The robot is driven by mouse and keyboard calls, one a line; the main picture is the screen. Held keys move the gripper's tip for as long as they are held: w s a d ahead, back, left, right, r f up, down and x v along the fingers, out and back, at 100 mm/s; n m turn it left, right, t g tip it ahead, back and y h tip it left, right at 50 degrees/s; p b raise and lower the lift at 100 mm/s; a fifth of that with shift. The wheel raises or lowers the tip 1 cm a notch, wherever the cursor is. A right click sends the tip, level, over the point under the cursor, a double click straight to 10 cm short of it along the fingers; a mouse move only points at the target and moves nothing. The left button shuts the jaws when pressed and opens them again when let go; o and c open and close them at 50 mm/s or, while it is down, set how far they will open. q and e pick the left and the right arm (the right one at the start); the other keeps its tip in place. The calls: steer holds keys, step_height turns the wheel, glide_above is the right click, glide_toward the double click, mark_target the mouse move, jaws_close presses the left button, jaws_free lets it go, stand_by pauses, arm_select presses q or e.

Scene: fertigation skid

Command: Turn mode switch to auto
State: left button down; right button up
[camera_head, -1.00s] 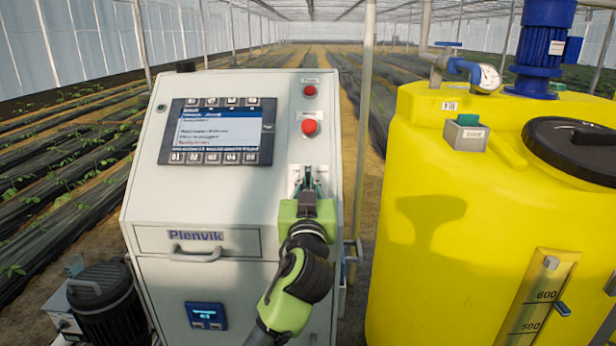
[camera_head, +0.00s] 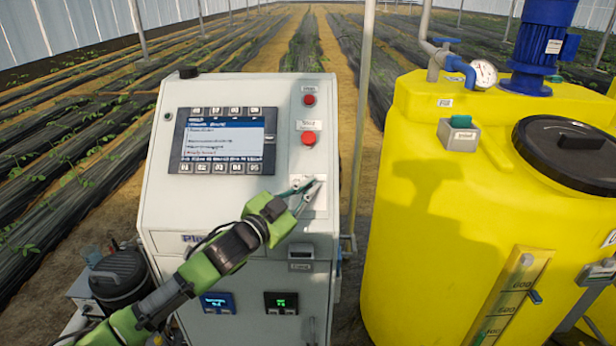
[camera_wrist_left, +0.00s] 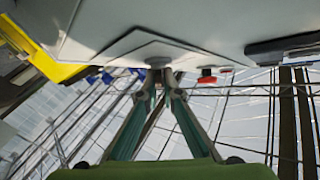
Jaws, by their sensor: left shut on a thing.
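The mode switch (camera_wrist_left: 154,74) is a small grey knob on a pale plate (camera_head: 319,207) on the right part of the cabinet front. My left gripper (camera_head: 312,184) reaches it from the lower left, with its green-grey fingers shut on the knob. In the left wrist view the two fingertips (camera_wrist_left: 158,80) meet at the knob, below the plate in the picture. The fingers hide most of the knob, so I cannot read its position or any marks. My right gripper is not in view.
The white cabinet (camera_head: 152,215) carries a display (camera_head: 222,138) and two red buttons, a larger one (camera_head: 308,138) above the switch and a smaller one (camera_head: 309,99) higher. A yellow tank (camera_head: 420,220) stands to the right. A pole (camera_head: 361,130) stands between them.

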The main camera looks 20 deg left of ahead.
arm_select(q)
steer(key=shift+r+m, duration=0.15)
steer(key=shift+m, duration=0.15)
steer(key=c, duration=2.4)
jaws_free()
steer(key=shift+o, duration=0.9)
steer(key=shift+w+f, duration=0.15)
steer(key=shift+f, duration=0.05)
steer(key=v, duration=1.2)
steer(key=shift+a+r, duration=0.15)
